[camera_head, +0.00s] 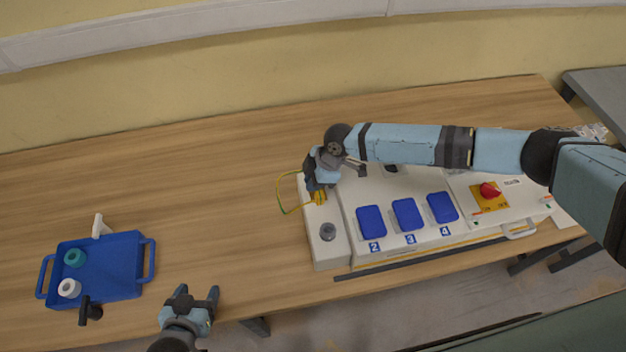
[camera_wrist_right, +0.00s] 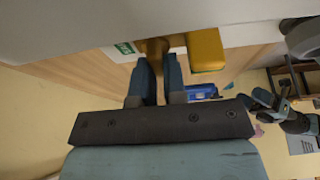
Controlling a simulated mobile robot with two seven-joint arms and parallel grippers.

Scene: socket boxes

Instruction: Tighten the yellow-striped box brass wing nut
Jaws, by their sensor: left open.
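The white socket box (camera_head: 350,240) lies on the table, with a yellow line along its front edge and several blue lids numbered 2, 3 and 4. My right gripper (camera_head: 315,188) is at its left end, beside a yellow block (camera_head: 320,198) and a yellow-green wire loop. In the right wrist view a brass piece, apparently the wing nut (camera_wrist_right: 153,47), sits at my narrowly spaced fingertips (camera_wrist_right: 159,62), beside the yellow block (camera_wrist_right: 205,50). The fingers look closed on it; their contact is partly hidden. My left gripper (camera_head: 197,292) is open and empty near the table's front edge.
A blue tray (camera_head: 115,262) with a teal roll (camera_head: 75,258) and a white roll (camera_head: 69,288) stands at the left. A red knob (camera_head: 489,190) on a yellow plate and a grey round fitting (camera_head: 327,231) stick up from the box. The table between tray and box is clear.

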